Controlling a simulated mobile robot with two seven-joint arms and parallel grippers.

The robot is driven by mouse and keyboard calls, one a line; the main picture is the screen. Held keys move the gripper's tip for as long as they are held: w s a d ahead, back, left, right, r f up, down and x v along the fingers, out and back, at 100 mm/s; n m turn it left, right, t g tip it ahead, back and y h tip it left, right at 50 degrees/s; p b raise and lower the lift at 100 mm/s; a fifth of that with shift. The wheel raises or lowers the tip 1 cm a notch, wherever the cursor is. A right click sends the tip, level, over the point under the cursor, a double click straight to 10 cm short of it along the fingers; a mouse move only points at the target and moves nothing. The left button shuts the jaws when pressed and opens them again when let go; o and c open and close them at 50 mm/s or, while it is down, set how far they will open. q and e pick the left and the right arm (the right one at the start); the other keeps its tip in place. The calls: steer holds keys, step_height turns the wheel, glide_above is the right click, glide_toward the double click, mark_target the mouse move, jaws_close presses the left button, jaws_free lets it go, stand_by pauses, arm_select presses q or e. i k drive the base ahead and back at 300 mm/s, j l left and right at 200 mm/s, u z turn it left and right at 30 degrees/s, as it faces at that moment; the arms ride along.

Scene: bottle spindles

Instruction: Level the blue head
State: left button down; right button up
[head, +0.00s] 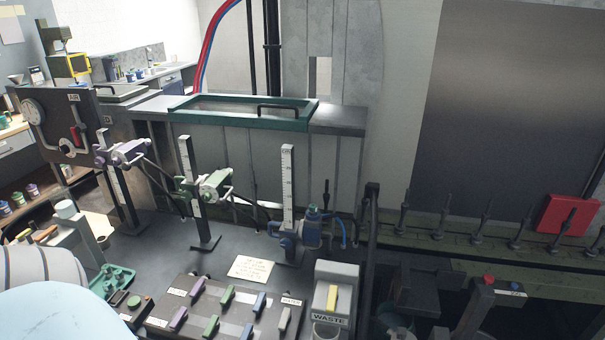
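The blue head (313,230) is mounted low on the rightmost upright post (288,185), which carries a white scale. It has a blue body with a grey upper part and a curved blue piece on its right side. It is small here, and I cannot tell whether it is level. A green head (208,187) sits higher on the middle post, and a purple head (124,153) on the left post. Both of these look slanted in the picture. Neither of my grippers shows clearly; pale rounded parts of my body fill the lower left corner.
A panel with purple, green, blue and pale levers (227,295) lies in front of the posts. A paper note (251,268) lies behind it. A grey WASTE box (337,280) stands to the right. A row of dark spindles (484,222) runs along the right, near a red box (567,215).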

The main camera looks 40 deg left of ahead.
mark_target(313, 232)
steer(key=k+j+u, duration=0.1)
steer(key=j, duration=0.25)
steer(key=k+j+u, duration=0.1)
steer(key=j, duration=0.3)
steer(key=k+j+u, duration=0.1)
steer(key=j, duration=0.45)
steer(key=k+j+u, duration=0.15)
steer(key=j, duration=0.4)
steer(key=i+j+u, duration=0.1)
steer(key=i+j, duration=0.15)
steer(key=j, duration=0.15)
steer(key=k, duration=0.5)
steer(key=l+u, duration=0.4)
steer(key=k, duration=0.05)
